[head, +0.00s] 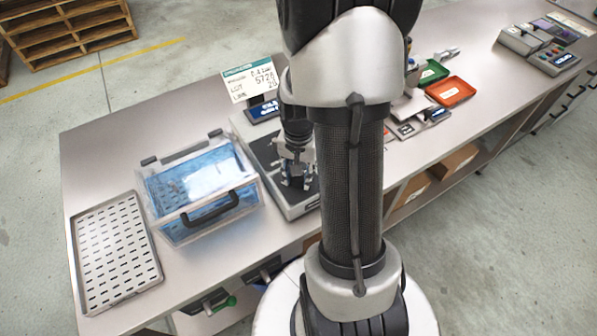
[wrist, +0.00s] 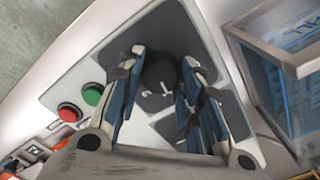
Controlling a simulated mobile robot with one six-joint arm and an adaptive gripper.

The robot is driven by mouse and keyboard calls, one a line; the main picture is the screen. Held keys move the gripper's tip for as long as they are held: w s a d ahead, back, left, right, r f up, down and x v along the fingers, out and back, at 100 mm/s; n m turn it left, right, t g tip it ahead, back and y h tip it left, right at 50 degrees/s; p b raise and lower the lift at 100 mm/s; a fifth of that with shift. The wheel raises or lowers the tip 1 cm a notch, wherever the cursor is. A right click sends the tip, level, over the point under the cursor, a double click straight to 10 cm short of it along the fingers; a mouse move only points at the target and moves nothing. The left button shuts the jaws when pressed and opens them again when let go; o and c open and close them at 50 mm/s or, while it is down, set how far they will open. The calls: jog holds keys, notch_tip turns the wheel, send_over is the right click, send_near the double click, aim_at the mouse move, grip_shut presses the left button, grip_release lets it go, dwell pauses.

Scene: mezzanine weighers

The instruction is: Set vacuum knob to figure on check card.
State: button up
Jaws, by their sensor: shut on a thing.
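The vacuum knob (wrist: 160,72) is a round black knob on a dark panel, in the wrist view. My gripper (wrist: 161,62) is shut on it, with a finger at each side. A pale mark shows low on the knob; I cannot read its setting. In the head view my gripper (head: 298,182) points down at the grey device (head: 305,207), and my arm hides part of that device. The check card (head: 250,79) stands upright behind it, white with a green top. Its small top line seems to read 0.4; larger lot and line figures are below.
A clear lidded box (head: 203,190) with blue contents stands just left of the device. A perforated metal tray (head: 115,250) lies farther left. A red button (wrist: 69,112) and a green button (wrist: 92,95) sit near the knob. Orange (head: 450,91) and green trays lie at right.

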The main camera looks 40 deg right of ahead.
jog(key=shift+m, duration=0.8)
jog(key=o, duration=1.1)
jog(key=shift+r, duration=0.1)
notch_tip(320, 180, up, 12)
jog(key=shift+f, duration=0.1)
